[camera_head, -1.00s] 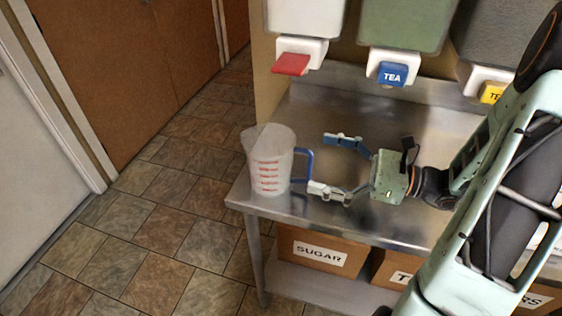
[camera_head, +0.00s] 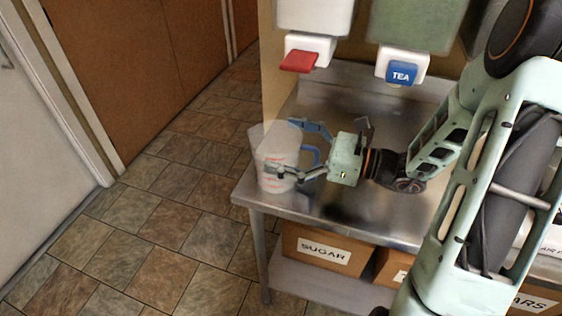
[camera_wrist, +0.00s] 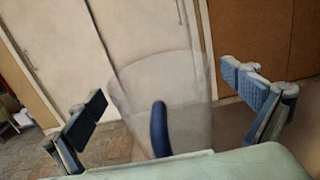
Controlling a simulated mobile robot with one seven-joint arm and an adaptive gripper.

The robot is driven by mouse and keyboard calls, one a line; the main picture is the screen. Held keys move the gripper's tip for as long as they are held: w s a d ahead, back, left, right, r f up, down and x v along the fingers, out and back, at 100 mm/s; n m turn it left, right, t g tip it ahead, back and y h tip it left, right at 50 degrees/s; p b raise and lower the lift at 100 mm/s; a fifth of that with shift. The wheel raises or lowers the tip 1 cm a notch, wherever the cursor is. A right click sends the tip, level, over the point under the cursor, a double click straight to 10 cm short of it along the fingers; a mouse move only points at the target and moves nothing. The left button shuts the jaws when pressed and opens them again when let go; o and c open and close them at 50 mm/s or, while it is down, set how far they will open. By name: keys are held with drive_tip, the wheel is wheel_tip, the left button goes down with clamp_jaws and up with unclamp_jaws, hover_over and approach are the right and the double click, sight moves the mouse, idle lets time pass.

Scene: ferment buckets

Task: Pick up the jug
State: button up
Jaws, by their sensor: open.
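The jug (camera_head: 271,151) is a clear measuring jug with red markings and a blue handle. It stands upright at the left end of the steel table (camera_head: 318,205). My gripper (camera_head: 283,147) is open, with its fingers on either side of the jug and handle. In the head view the near finger overlaps the front of the jug; I cannot tell whether it touches. In the wrist view the jug (camera_wrist: 180,85) is between the two spread fingertips (camera_wrist: 170,97), with the blue handle (camera_wrist: 159,128) nearest the palm.
Dispensers with a red tap (camera_head: 299,62) and a blue TEA tap (camera_head: 402,72) hang above the back of the table. A cardboard box marked SUGAR (camera_head: 325,249) is on the shelf below. Tiled floor (camera_head: 150,220) lies left of the table.

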drive_tip(key=c, duration=1.7)
drive_tip(key=shift+r, duration=0.1)
